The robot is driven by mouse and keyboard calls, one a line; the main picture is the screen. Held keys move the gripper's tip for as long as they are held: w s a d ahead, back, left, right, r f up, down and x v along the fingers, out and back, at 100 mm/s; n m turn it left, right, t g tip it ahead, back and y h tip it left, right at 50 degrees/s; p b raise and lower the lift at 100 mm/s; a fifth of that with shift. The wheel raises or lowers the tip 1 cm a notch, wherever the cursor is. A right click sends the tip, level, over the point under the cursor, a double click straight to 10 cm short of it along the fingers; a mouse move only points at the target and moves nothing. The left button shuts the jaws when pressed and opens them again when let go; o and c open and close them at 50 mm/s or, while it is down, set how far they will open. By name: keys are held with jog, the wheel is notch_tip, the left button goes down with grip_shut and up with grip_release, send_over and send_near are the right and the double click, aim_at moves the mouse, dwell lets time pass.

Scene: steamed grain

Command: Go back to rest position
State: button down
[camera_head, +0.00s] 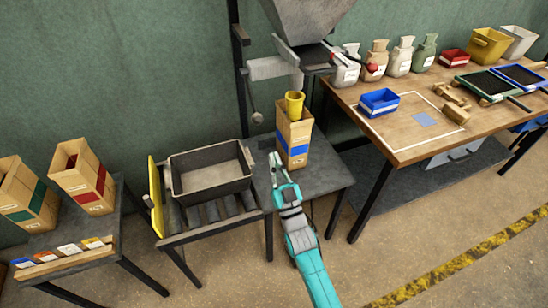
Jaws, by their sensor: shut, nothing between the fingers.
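My gripper (276,161) is at the end of my teal arm (308,262), which reaches up from the bottom of the view. The fingers look shut and empty. They are in front of and left of a tall cardboard box with a blue band (294,143) on a small grey table (320,180). I cannot tell whether they touch the box. A yellow cup (294,104) stands in the top of that box.
A grey hopper (305,18) hangs above the box. A black crate (210,173) sits on a roller stand to the left. Cardboard boxes (82,178) stand at far left. A wooden table (405,150) holds sacks and trays at right. The front floor is clear.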

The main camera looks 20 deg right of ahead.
dwell(0.3)
jog(key=s+f+g, duration=0.2)
jog(key=s+f, duration=0.3)
jog(key=s, duration=0.7)
jog(key=s+f+g, duration=0.3)
jog(key=s+f, duration=0.2)
jog(key=s, duration=0.8)
jog(key=s+r+g, duration=0.2)
jog(key=s, duration=0.8)
jog(key=s+r+g, duration=0.2)
jog(key=s, duration=0.9)
jog(key=shift+a+r+g, duration=0.15)
jog(key=shift+a+g, duration=0.1)
jog(key=shift+g, duration=0.05)
